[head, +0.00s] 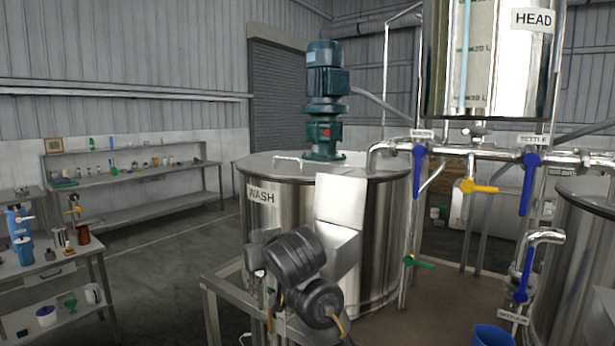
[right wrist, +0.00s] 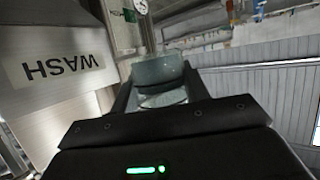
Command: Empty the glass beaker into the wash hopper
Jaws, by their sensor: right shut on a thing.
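The wash hopper (head: 340,205) is a flat-sided steel chute on the front of the steel tank labelled WASH (head: 375,240). The tank's label (right wrist: 62,68) appears upside down at the left of the right wrist view. My right gripper (right wrist: 158,88) is shut on the glass beaker (right wrist: 158,70), which looks greenish and clear between the fingers. Whether it holds anything is unclear. In the head view my dark right arm is in front of the tank, just left of and below the hopper, and hides most of the gripper and beaker. My left gripper is out of view.
A steel stand (head: 210,310) is at the tank's lower left. Pipes with blue-handled valves (head: 528,180) and a yellow-handled valve (head: 478,187) are on the right. A bench with small vessels (head: 40,268) stands at left. The floor between is clear.

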